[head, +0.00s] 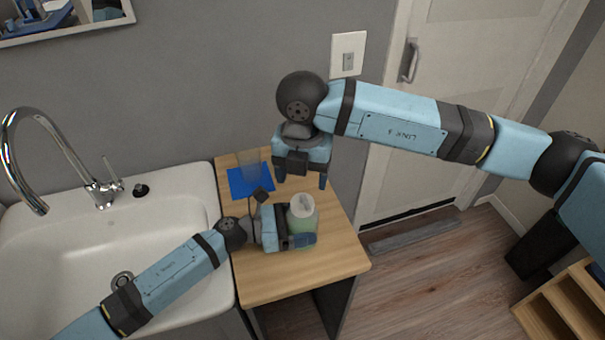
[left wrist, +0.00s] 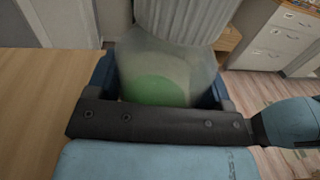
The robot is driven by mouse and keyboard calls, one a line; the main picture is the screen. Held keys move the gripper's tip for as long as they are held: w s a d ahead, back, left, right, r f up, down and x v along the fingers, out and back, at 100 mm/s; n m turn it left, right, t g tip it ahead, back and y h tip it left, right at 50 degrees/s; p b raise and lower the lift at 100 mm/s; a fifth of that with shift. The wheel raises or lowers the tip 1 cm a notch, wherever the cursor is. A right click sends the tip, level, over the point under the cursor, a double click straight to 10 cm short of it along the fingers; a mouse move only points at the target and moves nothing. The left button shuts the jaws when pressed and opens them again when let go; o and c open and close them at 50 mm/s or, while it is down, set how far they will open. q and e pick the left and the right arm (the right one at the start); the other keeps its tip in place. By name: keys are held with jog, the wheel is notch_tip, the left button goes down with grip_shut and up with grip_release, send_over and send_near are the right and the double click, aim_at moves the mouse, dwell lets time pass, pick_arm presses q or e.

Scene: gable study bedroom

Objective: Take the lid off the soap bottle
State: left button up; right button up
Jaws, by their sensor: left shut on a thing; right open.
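The soap bottle (head: 303,222) stands on the wooden counter. It is translucent with green liquid inside, and it fills the middle of the left wrist view (left wrist: 155,78). Its pale lid (head: 302,203) is on top; the lid's ribbed side shows in the left wrist view (left wrist: 185,18). My left gripper (head: 304,240) is shut around the bottle's body, below the lid, with a finger on each side. My right gripper (head: 301,182) is open and empty, pointing down behind and above the bottle in the head view, apart from the lid.
A blue mat (head: 238,187) with a clear glass (head: 249,163) on it lies at the counter's back left. The white sink (head: 185,190) with a chrome faucet (head: 98,190) adjoins on the left. The counter's front (head: 290,280) is bare. A door (head: 440,70) is at the right.

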aim_at(302, 202)
jog(key=shift+m, duration=1.1)
jog(key=shift+f+m, duration=0.3)
jog(key=shift+f, duration=0.05)
notch_tip(302, 202, down, 7)
jog(key=shift+f, duration=0.15)
